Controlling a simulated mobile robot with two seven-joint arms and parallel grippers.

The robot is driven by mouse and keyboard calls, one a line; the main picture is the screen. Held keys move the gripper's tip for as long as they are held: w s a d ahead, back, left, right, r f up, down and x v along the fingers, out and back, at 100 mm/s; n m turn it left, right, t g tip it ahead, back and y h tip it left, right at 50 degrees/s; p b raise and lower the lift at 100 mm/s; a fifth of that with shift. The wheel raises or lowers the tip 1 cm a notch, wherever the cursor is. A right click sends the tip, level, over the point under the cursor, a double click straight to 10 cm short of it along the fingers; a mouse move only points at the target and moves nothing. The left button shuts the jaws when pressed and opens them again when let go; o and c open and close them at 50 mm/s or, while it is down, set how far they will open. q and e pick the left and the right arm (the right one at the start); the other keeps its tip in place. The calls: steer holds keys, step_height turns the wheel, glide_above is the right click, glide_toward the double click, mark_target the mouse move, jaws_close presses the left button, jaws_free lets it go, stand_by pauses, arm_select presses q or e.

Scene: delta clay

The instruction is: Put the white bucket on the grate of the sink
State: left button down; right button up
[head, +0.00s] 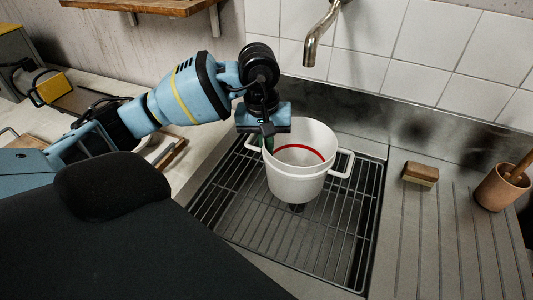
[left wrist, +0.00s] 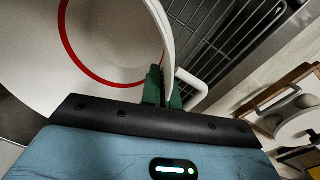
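The white bucket (head: 296,184) has two side handles and a red ring inside. It stands upright over the middle of the sink's dark grate (head: 338,240); I cannot tell whether its base touches the bars. My left gripper (head: 268,143) reaches down to the bucket's left rim. In the left wrist view its green fingers (left wrist: 161,92) are shut on the wall of the bucket (left wrist: 120,40), close to a handle. Part of the grate (left wrist: 215,35) shows beyond the bucket there. My right gripper is in neither view.
A metal faucet (head: 318,36) hangs from the tiled wall behind the bucket. A brown block (head: 420,173) and a terracotta pot (head: 500,188) with a wooden handle stand on the ridged drainboard (head: 445,240) to the right. Bare grate surrounds the bucket's front and right.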

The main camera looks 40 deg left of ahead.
arm_select(q)
steer(key=shift+w+a+f, duration=0.15)
steer(key=shift+f, duration=1.6)
steer(key=shift+f, duration=0.2)
steer(key=c, duration=1.7)
jaws_free()
steer(key=r, duration=1.2)
steer(key=shift+s+a+r, duration=0.15)
steer(key=shift+s+a, duration=0.1)
steer(key=shift+a, duration=0.15)
